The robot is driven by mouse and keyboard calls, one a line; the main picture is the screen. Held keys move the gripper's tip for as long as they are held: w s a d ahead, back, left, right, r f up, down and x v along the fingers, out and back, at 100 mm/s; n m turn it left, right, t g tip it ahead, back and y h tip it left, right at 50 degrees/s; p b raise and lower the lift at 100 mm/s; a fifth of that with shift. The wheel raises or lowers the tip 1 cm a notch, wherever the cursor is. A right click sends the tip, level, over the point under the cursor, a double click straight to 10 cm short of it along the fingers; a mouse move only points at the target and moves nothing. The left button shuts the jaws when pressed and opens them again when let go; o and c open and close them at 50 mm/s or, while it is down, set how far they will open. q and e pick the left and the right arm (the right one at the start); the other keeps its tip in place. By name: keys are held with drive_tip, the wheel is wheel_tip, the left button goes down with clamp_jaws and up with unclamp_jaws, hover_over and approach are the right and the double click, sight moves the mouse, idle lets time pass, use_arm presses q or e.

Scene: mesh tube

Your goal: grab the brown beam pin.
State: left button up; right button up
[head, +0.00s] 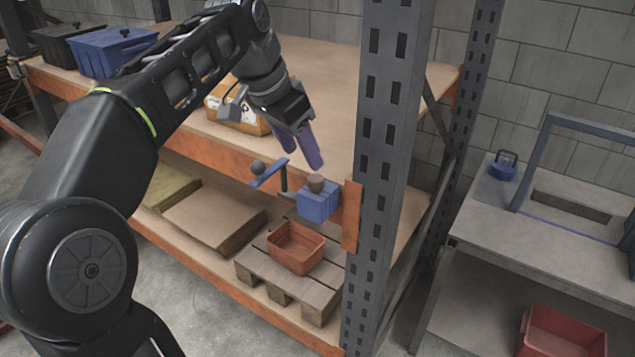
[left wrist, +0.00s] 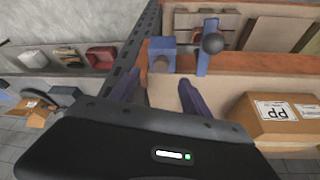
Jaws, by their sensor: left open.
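The brown beam pin (head: 316,183) shows as a short brown knob on top of a blue block (head: 318,204) at the front beam of the rack, beside the grey upright. Its lower part is hidden in the block. My left gripper (head: 304,158), with purple fingers, is open and empty just above the pin and slightly to its left. In the left wrist view the pin (left wrist: 161,64) stands beyond the gap between the open fingers (left wrist: 160,86), apart from both. My right gripper is not in view.
A blue lever with a dark ball (head: 258,168) sticks out left of the block. The perforated grey upright (head: 385,150) stands close on the right. A cardboard box (head: 236,116) sits on the shelf behind. An orange bin (head: 296,247) rests on a pallet below.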

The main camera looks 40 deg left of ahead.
sight(315, 178)
use_arm(q)
drive_tip(key=b+x, duration=0.2)
drive_tip(key=x, duration=0.1)
drive_tip(key=shift+w+r, duration=0.1)
drive_tip(key=shift+p+x, duration=0.3)
drive_tip(key=shift+x, duration=2.35)
drive_tip(key=shift+a+r, duration=0.1)
drive_tip(key=shift+a, duration=0.05)
drive_tip(key=shift+c, duration=0.2)
clamp_jaws()
